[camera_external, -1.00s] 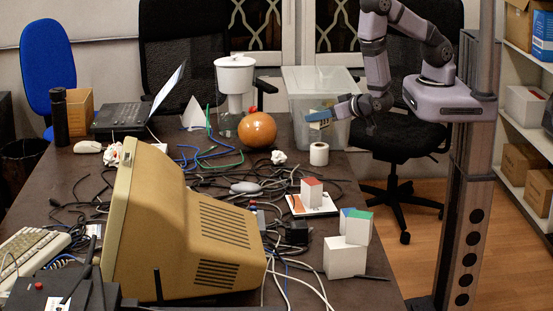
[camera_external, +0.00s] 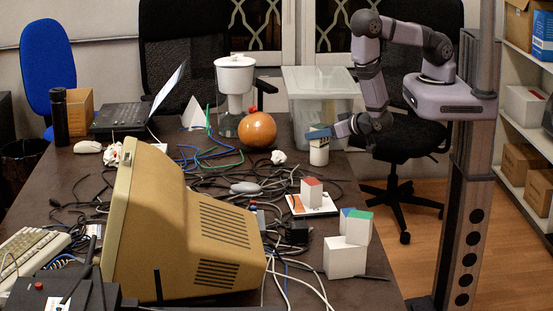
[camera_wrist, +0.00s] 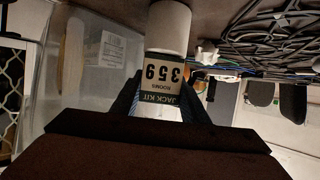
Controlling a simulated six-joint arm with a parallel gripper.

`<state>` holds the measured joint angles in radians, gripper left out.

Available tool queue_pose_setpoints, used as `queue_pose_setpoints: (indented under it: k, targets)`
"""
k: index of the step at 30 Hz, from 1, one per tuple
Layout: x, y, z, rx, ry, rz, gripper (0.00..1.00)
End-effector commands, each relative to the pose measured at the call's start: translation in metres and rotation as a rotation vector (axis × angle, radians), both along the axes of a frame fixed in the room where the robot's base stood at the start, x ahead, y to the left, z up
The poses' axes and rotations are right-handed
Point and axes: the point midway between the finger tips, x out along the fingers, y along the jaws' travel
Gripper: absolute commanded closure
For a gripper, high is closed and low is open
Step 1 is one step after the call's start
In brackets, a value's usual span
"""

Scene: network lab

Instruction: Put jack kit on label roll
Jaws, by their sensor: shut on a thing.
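The jack kit (camera_wrist: 160,82) is a small box with a printed label, upside down in the wrist view. My gripper (camera_wrist: 160,108) is shut on it, one dark finger on each side. The label roll (camera_wrist: 168,27) is a white cylinder just beyond the kit in the wrist view. In the external view, the roll (camera_external: 319,157) stands upright near the table's right edge. My gripper (camera_external: 320,134) is directly above it, with the kit between. I cannot tell whether kit and roll touch.
A clear plastic bin (camera_external: 318,98) stands behind the roll. An orange ball (camera_external: 257,130) and crumpled paper (camera_external: 278,157) are to its left. Tangled cables (camera_external: 235,180) cover the middle of the table. A red-topped box (camera_external: 312,190) stands nearer the camera.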

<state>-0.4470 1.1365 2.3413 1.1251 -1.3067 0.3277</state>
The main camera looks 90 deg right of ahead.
Motion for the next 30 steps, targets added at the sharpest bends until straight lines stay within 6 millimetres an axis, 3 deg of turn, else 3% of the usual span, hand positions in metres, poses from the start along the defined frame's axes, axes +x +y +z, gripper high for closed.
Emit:
queue_pose_setpoints:
  k: [12, 13, 15, 30]
  targets:
    - [0.0005, 0.0001, -0.0043, 0.000, -0.002, 0.001, 0.84]
    - [0.0004, 0.0002, -0.0038, 0.000, -0.002, 0.001, 0.55]
    - [0.0003, 0.0002, -0.0032, 0.000, -0.002, 0.001, 0.41]
    - [-0.0030, 0.0047, 0.0010, -0.001, -0.001, 0.003, 0.41]
